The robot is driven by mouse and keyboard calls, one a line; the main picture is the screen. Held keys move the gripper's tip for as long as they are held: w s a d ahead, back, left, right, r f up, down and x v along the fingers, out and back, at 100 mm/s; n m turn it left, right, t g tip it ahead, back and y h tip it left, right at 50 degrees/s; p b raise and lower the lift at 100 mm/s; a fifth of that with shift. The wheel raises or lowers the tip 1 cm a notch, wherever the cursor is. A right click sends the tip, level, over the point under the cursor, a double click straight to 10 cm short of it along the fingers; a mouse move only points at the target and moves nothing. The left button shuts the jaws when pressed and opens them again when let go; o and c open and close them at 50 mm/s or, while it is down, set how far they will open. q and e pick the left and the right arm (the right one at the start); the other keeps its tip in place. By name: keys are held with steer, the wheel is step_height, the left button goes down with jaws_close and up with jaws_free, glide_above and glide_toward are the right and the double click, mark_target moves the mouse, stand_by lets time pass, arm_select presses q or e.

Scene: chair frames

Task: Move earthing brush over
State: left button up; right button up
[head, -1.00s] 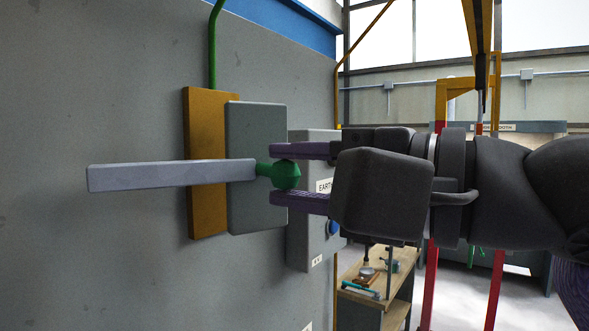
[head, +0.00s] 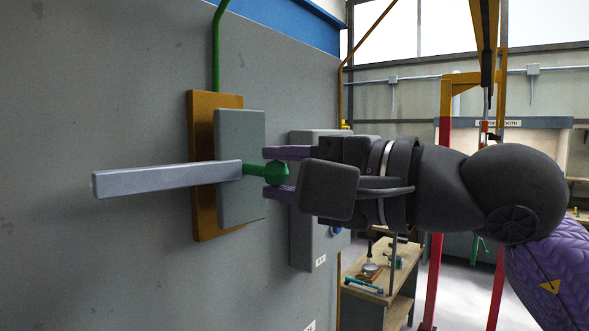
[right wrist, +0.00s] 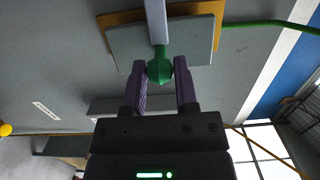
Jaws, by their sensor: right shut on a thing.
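What I take for the earthing brush is a pale grey bar (head: 165,178) with a green knob (head: 277,173) at its right end. The bar lies nearly level across a grey block (head: 240,205) on an ochre backing plate (head: 205,220) on the wall panel. My right gripper (head: 275,174) comes in from the right, its purple fingers above and below the knob, shut on it. In the right wrist view the knob (right wrist: 159,72) sits between the fingertips, and the bar (right wrist: 156,20) runs away from them. My left gripper is out of view.
A grey box (head: 303,240) is mounted on the panel just behind my right gripper. A green cable (head: 216,50) runs up from the ochre plate. A wooden bench (head: 375,285) with small items stands lower right. The panel left of the bar is clear.

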steer(key=shift+w+a+p, duration=0.3)
steer(key=shift+w+a, duration=0.2)
steer(key=shift+w, duration=0.35)
steer(key=o, duration=1)
steer(key=shift+w, duration=0.1)
